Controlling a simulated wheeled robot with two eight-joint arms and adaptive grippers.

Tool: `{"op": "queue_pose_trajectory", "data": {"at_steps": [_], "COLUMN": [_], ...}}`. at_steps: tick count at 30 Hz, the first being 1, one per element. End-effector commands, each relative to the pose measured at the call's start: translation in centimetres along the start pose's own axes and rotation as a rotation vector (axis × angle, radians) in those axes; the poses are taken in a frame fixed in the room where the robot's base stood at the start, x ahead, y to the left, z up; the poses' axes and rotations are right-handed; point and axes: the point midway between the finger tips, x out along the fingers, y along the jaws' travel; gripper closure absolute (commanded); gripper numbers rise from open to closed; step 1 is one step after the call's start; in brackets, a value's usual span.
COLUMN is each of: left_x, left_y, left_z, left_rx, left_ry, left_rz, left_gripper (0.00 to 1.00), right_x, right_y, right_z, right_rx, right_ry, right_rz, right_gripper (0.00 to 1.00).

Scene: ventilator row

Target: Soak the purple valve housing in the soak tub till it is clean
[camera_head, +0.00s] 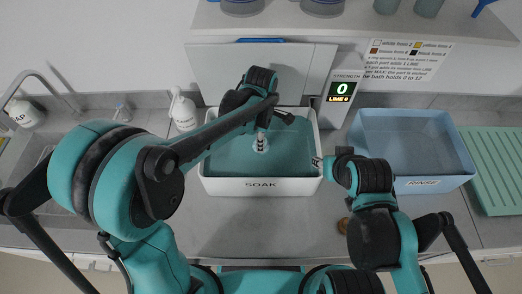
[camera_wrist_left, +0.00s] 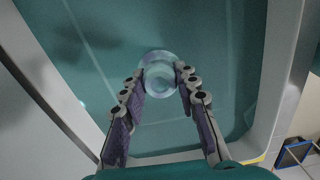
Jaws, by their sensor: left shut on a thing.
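The white soak tub (camera_head: 212,187), marked SOAK, stands mid-counter and holds teal liquid. My left gripper (camera_head: 261,146) points down inside the tub. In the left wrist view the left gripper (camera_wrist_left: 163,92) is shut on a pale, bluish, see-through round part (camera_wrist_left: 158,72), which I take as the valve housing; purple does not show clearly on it. Whether it is under the liquid is hard to tell. My right gripper (camera_head: 318,162) is at the tub's right rim, mostly hidden by its own arm; its jaws cannot be made out.
A strength display (camera_head: 341,90) behind the tub reads 0 and LIME 0. A blue rinse tub (camera_head: 421,185) and green ribbed rack (camera_head: 491,165) stand to the right. A white bottle (camera_head: 183,112) and sink are left.

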Motion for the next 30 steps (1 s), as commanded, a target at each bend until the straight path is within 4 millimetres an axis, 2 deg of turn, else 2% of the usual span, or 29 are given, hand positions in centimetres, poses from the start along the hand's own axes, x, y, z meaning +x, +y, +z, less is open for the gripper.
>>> {"op": "queue_pose_trajectory", "data": {"at_steps": [1,30], "left_x": [-0.7,-8.8], "left_y": [0.0,0.0], "left_z": [0.0,0.0], "left_rx": [0.0,0.0], "left_ry": [0.0,0.0], "left_rz": [0.0,0.0], "left_gripper": [0.96,0.96], "right_x": [-0.5,-5.3], "right_y": [0.0,0.0], "right_z": [-0.3,-3.8], "right_rx": [0.0,0.0], "right_ry": [0.0,0.0], "right_rz": [0.0,0.0], "right_gripper": [0.6,0.6]}}
